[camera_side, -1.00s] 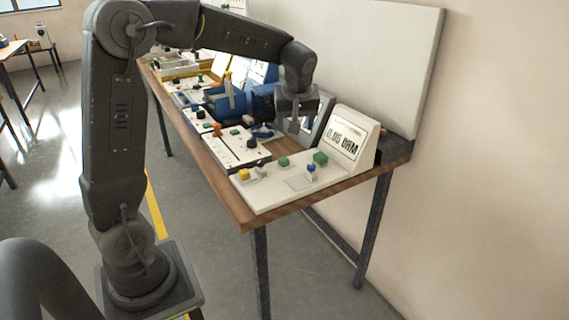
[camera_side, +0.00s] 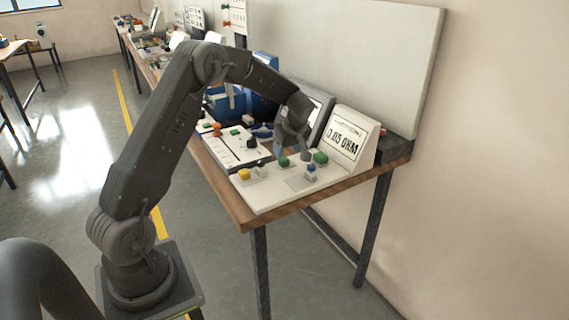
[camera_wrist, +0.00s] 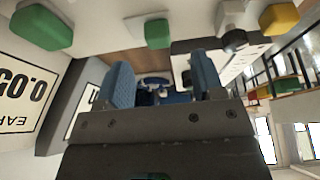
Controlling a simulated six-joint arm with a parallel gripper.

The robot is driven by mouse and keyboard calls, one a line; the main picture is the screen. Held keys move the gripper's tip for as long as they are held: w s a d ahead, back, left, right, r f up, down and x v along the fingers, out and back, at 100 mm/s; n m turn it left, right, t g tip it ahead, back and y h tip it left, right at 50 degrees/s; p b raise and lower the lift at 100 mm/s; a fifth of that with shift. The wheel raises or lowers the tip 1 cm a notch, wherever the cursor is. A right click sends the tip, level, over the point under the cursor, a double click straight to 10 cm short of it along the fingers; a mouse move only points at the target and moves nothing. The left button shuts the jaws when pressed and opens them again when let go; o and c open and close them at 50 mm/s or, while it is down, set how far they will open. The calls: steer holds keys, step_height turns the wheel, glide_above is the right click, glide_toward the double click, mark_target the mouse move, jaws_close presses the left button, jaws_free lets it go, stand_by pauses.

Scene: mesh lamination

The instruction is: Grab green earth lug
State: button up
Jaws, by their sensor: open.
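Two green pieces sit on the white panel in the side view. The smaller one (camera_side: 283,162) is left of the larger one (camera_side: 320,157); I cannot tell for certain which is the earth lug. My gripper (camera_side: 292,155) points down just above the smaller green piece, its fingers apart. In the wrist view my gripper (camera_wrist: 161,65) has two blue-padded fingers with no object between them. The smaller green piece (camera_wrist: 158,33) lies past the fingertips, between their lines. The larger green piece (camera_wrist: 42,27) is at the upper left.
A yellow piece (camera_side: 244,174) and a blue-topped piece (camera_side: 311,169) stand nearby on the white panel (camera_side: 275,197). A sloped meter (camera_side: 347,138) reading 0.05 OHM stands right of my gripper. A white upright board (camera_side: 370,60) rises behind the wooden bench (camera_side: 225,185).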

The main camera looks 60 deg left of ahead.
mark_target(284, 159)
steer(key=shift+x, duration=2.75)
steer(key=shift+w+r, duration=0.1)
steer(key=shift+c, duration=0.2)
steer(key=c, duration=1)
steer(key=shift+o, duration=0.2)
steer(key=shift+r, duration=0.1)
